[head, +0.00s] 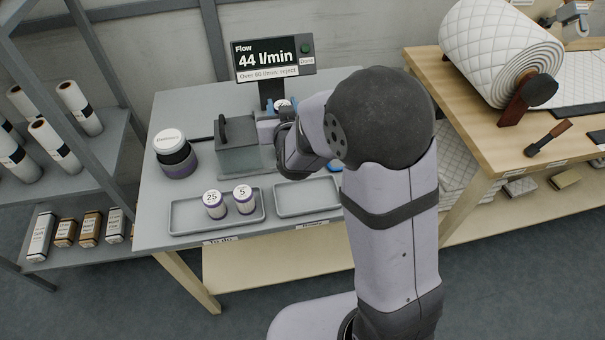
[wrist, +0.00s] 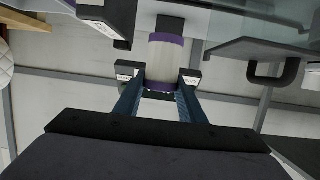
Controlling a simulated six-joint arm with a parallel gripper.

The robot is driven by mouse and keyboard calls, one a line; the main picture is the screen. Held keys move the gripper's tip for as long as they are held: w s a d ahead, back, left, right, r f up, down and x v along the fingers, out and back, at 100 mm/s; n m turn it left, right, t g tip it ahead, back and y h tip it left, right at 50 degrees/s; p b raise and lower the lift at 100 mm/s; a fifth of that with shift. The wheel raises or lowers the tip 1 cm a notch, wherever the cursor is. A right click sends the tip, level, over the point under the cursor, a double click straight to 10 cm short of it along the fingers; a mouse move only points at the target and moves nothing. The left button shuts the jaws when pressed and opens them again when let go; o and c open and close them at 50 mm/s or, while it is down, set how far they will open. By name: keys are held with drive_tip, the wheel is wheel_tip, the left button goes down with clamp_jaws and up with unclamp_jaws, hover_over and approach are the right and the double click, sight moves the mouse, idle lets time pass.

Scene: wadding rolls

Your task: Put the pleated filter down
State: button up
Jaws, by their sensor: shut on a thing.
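The pleated filter is a pale cylinder with purple end bands, upright in the wrist view (wrist: 165,62). My gripper (wrist: 160,84) has its blue fingers on either side of it and is shut on it. In the head view, a numbered white filter top (head: 283,104) shows just behind my gripper, by the bench tester under the display; the rest is hidden by my arm. I cannot tell whether the filter touches the tester. Two other filters, marked 25 (head: 214,204) and 5 (head: 243,199), stand in the left tray (head: 183,219). The right tray (head: 306,208) looks empty.
The display (head: 273,59) reads 44 l/min and "Over 60 l/min: reject". A clear box with a dark handle (head: 240,150) stands left of my gripper. My arm hides the bench's right part; a blue item (head: 335,168) peeks out there.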

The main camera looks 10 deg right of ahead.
drive_tip(key=shift+s+a+r+m+h+p, duration=0.3)
drive_tip(key=shift+s+m+h+p, duration=0.1)
drive_tip(key=shift+s+h, duration=0.1)
drive_tip(key=s+d+m+g+h+p, duration=0.35)
drive_tip(key=s+m+h, duration=0.5)
drive_tip(key=s, duration=0.65)
wheel_tip(320, 180, down, 6)
drive_tip(key=shift+s+f+n+g+p, duration=0.25)
drive_tip(key=shift+n+g+p, duration=0.1)
drive_tip(key=shift+n, duration=0.1)
drive_tip(key=shift+f, duration=0.1)
drive_tip(key=shift+f, duration=2)
drive_tip(key=shift+f, duration=0.1)
drive_tip(key=o, duration=1.1)
drive_tip(key=shift+o, duration=0.2)
